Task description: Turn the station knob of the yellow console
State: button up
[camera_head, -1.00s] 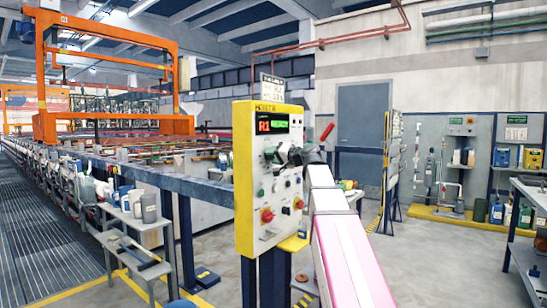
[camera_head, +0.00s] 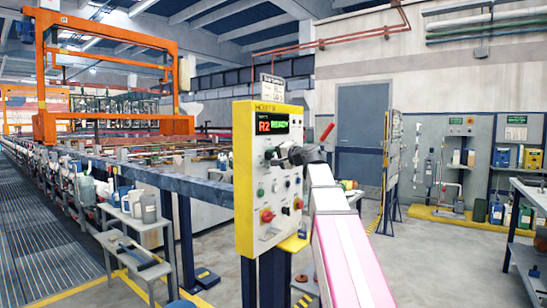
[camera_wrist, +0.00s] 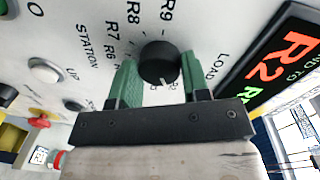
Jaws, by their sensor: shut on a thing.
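The yellow console (camera_head: 242,200) stands in the middle of the head view, with a white face and a lit display (camera_head: 273,124) reading R2 in red and READY in green. In the wrist view the display (camera_wrist: 280,65) also shows a large red R2. The black round station knob (camera_wrist: 159,62) sits on the white panel, with labels such as R6 to R9, LOAD and STATION around it. My gripper (camera_wrist: 160,75) has its two green fingers on either side of the knob, shut on it. In the head view my gripper (camera_head: 292,155) hides the knob.
Red, green and black controls sit lower on the panel, including a red button (camera_head: 266,216). A small step table (camera_head: 137,225) is left of the console.

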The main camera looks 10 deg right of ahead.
jog(key=o, duration=0.9)
jog(key=shift+s+d, duration=0.1)
jog(key=v, duration=1)
jog(key=shift+s+d, duration=0.2)
jog(key=shift+d, duration=0.05)
jog(key=a+f+n+g+h, duration=0.1)
jog(key=a+f+g+h, duration=0.15)
jog(key=f, duration=1.55)
jog(key=a+f+n+g+h, duration=0.1)
jog(key=f+g+h, duration=0.25)
jog(key=f, duration=1.45)
jog(key=s+f+n+g+h, duration=0.1)
jog(key=s+f+g+h, duration=0.1)
jog(key=s+f, duration=0.3)
jog(key=s+f+n+g+h, duration=0.1)
jog(key=s+f, duration=0.5)
jog(key=f, duration=0.7)
jog(key=s+f+n+g+h, duration=0.1)
jog(key=s+f+g+h, duration=0.1)
jog(key=s+f, duration=0.4)
notch_tip(320, 180, down, 3)
jog(key=shift+s+f+n+g+h, duration=0.15)
jog(key=shift+n+g+h, duration=0.2)
jog(key=shift+g, duration=0.55)
